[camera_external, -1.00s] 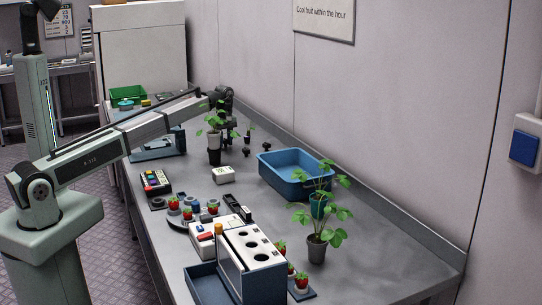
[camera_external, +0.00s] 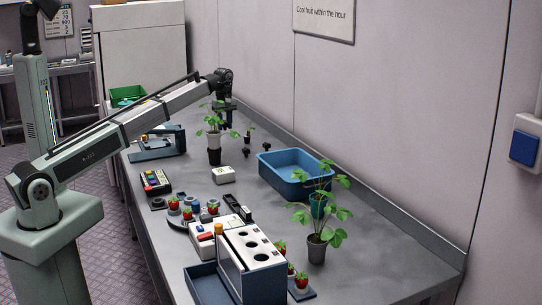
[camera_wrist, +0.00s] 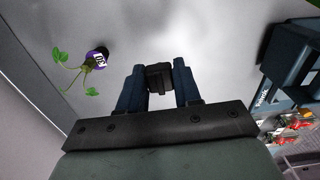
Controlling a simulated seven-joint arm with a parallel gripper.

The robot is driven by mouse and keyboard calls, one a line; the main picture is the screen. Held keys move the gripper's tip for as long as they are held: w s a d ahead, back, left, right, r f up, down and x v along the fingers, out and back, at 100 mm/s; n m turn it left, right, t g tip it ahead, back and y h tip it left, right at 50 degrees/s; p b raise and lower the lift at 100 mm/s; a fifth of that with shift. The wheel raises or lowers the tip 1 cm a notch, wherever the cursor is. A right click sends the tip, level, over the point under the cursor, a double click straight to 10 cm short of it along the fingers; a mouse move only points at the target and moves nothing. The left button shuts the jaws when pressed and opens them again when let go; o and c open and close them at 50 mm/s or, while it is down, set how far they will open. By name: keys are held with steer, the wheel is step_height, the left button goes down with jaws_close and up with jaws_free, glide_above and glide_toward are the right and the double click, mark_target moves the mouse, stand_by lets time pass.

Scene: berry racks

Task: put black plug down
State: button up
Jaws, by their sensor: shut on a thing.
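In the wrist view, my gripper (camera_wrist: 157,76) is shut on the black plug (camera_wrist: 158,80), a small dark block between the two blue-grey fingers. A grey surface lies beyond it; I cannot tell the height of the plug above it. In the external view, my gripper (camera_external: 226,118) hangs over the far part of the bench, behind a leafy potted plant (camera_external: 214,124). The plug cannot be told apart from the dark fingers there.
A small plant with a purple label (camera_wrist: 97,58) stands left of my gripper in the wrist view. A dark blue frame (camera_wrist: 286,60) is at the right. A blue tub (camera_external: 284,178), a white box (camera_external: 223,175) and another potted plant (camera_external: 317,245) stand nearer on the bench.

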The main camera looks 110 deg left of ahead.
steer(key=shift+w+r, duration=0.1)
steer(key=shift+r, duration=1.2)
steer(key=w+d+m, duration=0.2)
steer(key=w+d, duration=0.3)
steer(key=w, duration=0.4)
steer(key=w+d+m, duration=0.1)
steer(key=w+d, duration=0.4)
steer(key=w, duration=0.5)
steer(key=m, duration=0.2)
glide_toward(293, 176)
steer(key=w+d+r, duration=0.1)
steer(key=d+r, duration=0.2)
steer(key=d, duration=0.4)
steer(key=w+n, duration=0.1)
steer(key=n, duration=0.3)
steer(key=shift+a+f, duration=0.15)
steer(key=shift+f, duration=4.55)
steer(key=shift+f, duration=0.1)
steer(key=o, duration=1)
